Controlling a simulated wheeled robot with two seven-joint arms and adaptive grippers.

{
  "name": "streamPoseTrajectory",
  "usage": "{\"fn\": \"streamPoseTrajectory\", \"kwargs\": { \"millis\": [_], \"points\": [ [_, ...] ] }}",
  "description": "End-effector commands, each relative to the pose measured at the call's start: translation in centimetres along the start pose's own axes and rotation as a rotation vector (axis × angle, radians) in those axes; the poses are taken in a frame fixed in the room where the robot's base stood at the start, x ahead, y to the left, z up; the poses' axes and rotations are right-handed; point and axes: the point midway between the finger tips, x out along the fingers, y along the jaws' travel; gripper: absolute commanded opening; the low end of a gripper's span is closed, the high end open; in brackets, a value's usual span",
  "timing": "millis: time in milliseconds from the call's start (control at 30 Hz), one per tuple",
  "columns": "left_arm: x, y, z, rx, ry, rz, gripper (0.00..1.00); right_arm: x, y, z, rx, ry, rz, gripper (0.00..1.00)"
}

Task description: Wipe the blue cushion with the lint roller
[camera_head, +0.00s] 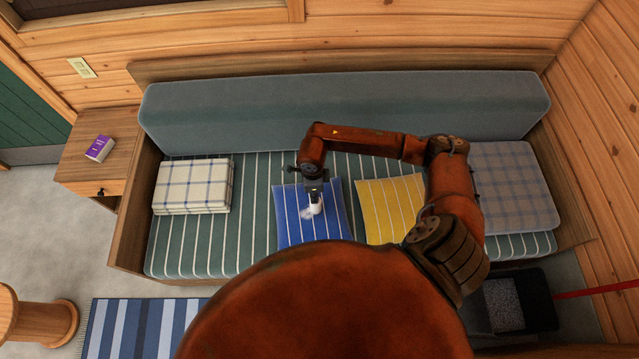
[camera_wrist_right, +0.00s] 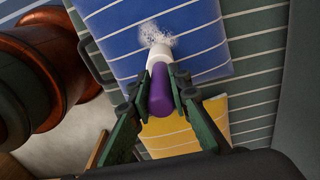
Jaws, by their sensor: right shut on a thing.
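The blue striped cushion (camera_head: 295,228) lies on the green striped sofa seat, left of the yellow cushion. It fills the upper part of the right wrist view (camera_wrist_right: 110,28), with a whitish patch of lint (camera_wrist_right: 153,34) on it. My right gripper (camera_head: 314,184) is above the cushion. In the right wrist view its fingers (camera_wrist_right: 160,85) are shut on the purple handle of the lint roller (camera_wrist_right: 161,95). The roller's white head (camera_head: 316,206) is at the lint patch; I cannot tell if it touches. My left gripper is not in view.
The yellow striped cushion (camera_head: 388,207) lies right of the blue one. A folded plaid blanket (camera_head: 193,186) is on the seat's left end, a grey plaid cushion (camera_head: 513,180) on the right. A side table (camera_head: 90,163) holds a purple box (camera_head: 99,148).

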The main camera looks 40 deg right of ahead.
Motion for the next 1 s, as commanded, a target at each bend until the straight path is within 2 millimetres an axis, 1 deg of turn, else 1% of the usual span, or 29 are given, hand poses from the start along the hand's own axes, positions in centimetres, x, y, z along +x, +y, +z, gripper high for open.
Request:
{"fn": "streamPoseTrajectory", "kwargs": {
  "millis": [67, 100, 300, 733, 833, 1000],
  "points": [
    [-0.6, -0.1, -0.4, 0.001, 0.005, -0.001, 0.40, -0.8, -0.3, -0.3, 0.001, -0.003, 0.000, 0.00],
    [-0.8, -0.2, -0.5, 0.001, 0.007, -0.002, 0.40, -0.1, -0.3, -0.4, 0.005, -0.005, 0.003, 0.00],
    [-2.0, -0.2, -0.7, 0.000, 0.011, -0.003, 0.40, -2.1, -0.5, -1.1, 0.014, -0.006, 0.001, 0.00],
    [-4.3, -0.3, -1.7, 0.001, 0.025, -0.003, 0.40, -5.8, -0.4, -0.9, 0.008, -0.007, 0.003, 0.00],
    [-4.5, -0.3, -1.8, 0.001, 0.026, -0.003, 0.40, -6.3, -0.4, -0.8, 0.007, -0.007, 0.004, 0.00],
    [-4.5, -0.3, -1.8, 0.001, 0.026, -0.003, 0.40, -6.3, -0.4, -0.8, 0.007, -0.007, 0.005, 0.00]
  ]
}}
